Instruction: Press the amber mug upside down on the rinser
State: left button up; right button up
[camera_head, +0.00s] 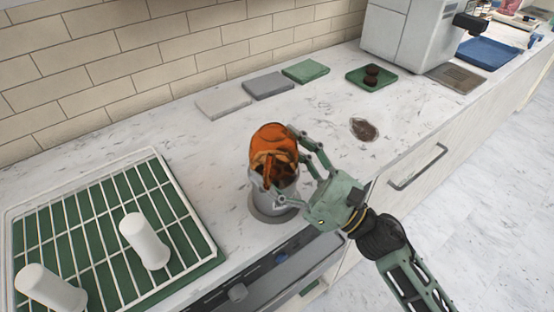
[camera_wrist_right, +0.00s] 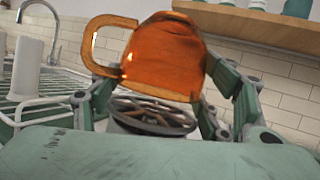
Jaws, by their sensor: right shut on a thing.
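The amber mug (camera_head: 272,140) is upside down, its base up and its mouth facing down, over the grey rinser (camera_head: 272,208). In the right wrist view the mug (camera_wrist_right: 166,56) has its handle on the left, and its rim is close above the rinser's dark spoked top (camera_wrist_right: 152,114). I cannot tell whether the rim touches it. My right gripper (camera_head: 284,165) is shut on the mug from the right side, and its fingers also show in the wrist view (camera_wrist_right: 158,88). My left gripper is not in view.
A white wire rack (camera_head: 97,186) over a green mat with two white cups (camera_head: 143,240) is at left. Folded cloths (camera_head: 268,85), a green tray (camera_head: 371,78) with dark pucks and a brown spill (camera_head: 364,129) lie on the counter. A grey machine (camera_head: 405,38) stands behind.

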aim_at(291, 143)
jog(key=shift+r+p, duration=1.9)
jog(key=shift+r, duration=1.2)
jog(key=shift+w+d+m+t+h, duration=0.15)
jog(key=shift+w+m+t+h, duration=0.15)
jog(key=shift+t, duration=0.2)
jog(key=w+d+r+m+t+h, duration=0.2)
jog(key=d+m+t+h, duration=0.8)
jog(key=d+h, duration=0.8)
jog(key=shift+w+d+m+t+h, duration=0.2)
jog(key=shift+w+m+t+h, duration=0.2)
jog(key=shift+w+m+h, duration=0.35)
